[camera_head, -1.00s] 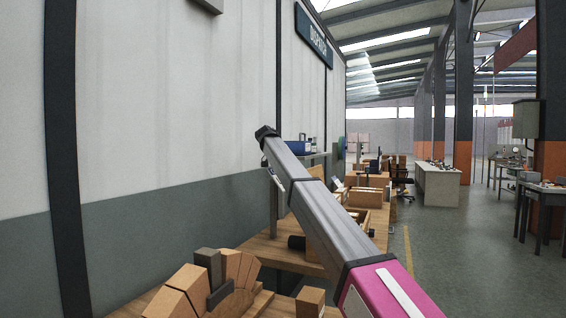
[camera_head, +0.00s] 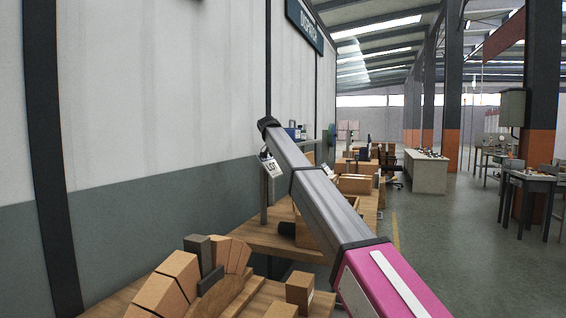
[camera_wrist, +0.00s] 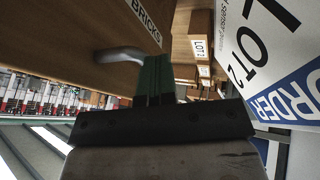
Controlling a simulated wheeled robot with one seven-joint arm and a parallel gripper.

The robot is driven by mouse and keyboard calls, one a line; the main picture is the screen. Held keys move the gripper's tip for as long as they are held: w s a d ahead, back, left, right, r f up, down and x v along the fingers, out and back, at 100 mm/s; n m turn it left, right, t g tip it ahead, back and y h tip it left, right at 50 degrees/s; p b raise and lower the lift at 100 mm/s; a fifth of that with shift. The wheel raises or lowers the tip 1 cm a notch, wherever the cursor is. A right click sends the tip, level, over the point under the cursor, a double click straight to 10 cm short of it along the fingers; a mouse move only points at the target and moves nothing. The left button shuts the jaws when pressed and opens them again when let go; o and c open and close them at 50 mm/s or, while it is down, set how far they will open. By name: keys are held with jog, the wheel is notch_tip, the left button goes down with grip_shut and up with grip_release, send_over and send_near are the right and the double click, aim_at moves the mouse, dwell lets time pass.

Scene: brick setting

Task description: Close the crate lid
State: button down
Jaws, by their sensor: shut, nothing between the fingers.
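In the wrist view a brown wooden panel (camera_wrist: 70,25), labelled BRICKS, fills the upper left. A pale metal handle (camera_wrist: 118,54) stands out from it. My gripper (camera_wrist: 154,66) is shut and empty, its green fingers close beside the handle's end; I cannot tell whether they touch. I cannot tell whether the panel is the crate's wall or its lid. In the head view a wooden box side (camera_head: 304,232) shows on the bench, partly hidden by my arm. The lid's position is not clear, and my gripper is hidden there.
A LOT 2 ORDER card (camera_wrist: 265,55) is close on the right in the wrist view; it also hangs behind my arm in the head view (camera_head: 271,166). An arch of bricks (camera_head: 190,278) and a single block (camera_head: 299,290) stand on the near bench. Open floor lies to the right.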

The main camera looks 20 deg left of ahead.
jog(key=s+d+f+m+t+y, duration=0.1)
jog(key=d+y, duration=0.5)
jog(key=d, duration=0.5)
jog(key=s+d+f+m+y, duration=0.15)
jog(key=d+y, duration=0.35)
jog(key=d, duration=0.7)
jog(key=shift+d+f+m+t+y, duration=0.15)
jog(key=shift+d+f+y, duration=0.4)
jog(key=shift+d+f, duration=0.85)
jog(key=shift+d+f+m+t+y, duration=0.1)
jog(key=shift+d+f+y, duration=0.65)
jog(key=shift+f, duration=1.2)
jog(key=shift+d+f+m+t+y, duration=0.15)
jog(key=shift+d+f+y, duration=0.25)
jog(key=shift+d+f, duration=1.1)
